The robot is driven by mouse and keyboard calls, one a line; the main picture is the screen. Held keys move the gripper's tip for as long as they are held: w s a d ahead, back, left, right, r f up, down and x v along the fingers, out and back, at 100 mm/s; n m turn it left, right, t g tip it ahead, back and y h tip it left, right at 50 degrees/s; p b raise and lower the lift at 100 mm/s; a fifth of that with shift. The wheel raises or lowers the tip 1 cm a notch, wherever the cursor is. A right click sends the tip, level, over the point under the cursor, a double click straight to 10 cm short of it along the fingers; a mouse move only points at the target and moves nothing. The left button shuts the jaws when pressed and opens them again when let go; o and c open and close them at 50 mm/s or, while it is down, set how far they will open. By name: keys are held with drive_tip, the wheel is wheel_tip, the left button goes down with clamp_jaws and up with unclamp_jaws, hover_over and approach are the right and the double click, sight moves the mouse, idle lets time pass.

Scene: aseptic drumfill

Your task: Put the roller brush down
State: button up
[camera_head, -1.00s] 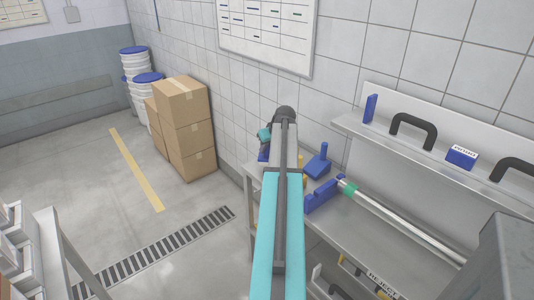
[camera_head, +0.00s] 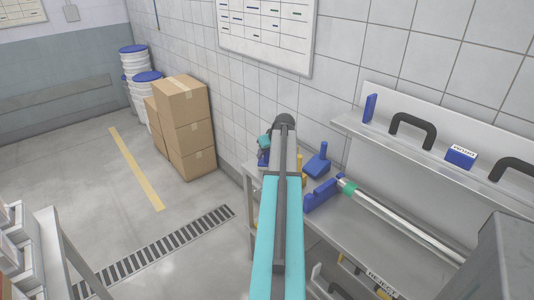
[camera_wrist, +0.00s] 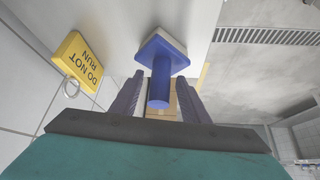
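In the wrist view a blue piece with a round handle and a square, white-edged head (camera_wrist: 161,50) is in front of my gripper (camera_wrist: 159,78). I take it for the brush, but no roller is clear. Its handle points toward the camera, between my two dark fingers, with a visible gap on each side. My fingers are apart. In the head view a similar blue piece (camera_head: 317,164) stands on the bench, right of my arm. I cannot tell if it is the same one. My arm hides most of the gripper there.
A yellow DO NOT RUN tag (camera_wrist: 78,60) lies near the wall. A blue holder (camera_head: 322,196) bears a metal tube (camera_head: 400,222) with a green band along the bench (camera_head: 345,228). A shelf (camera_head: 405,152) runs above. Stacked boxes (camera_head: 186,125) stand left; the floor between is clear.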

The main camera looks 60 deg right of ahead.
drive_tip(key=shift+r, duration=0.1)
drive_tip(key=shift+r, duration=0.15)
drive_tip(key=b+v, duration=0.1)
drive_tip(key=v, duration=1.1)
idle(0.8)
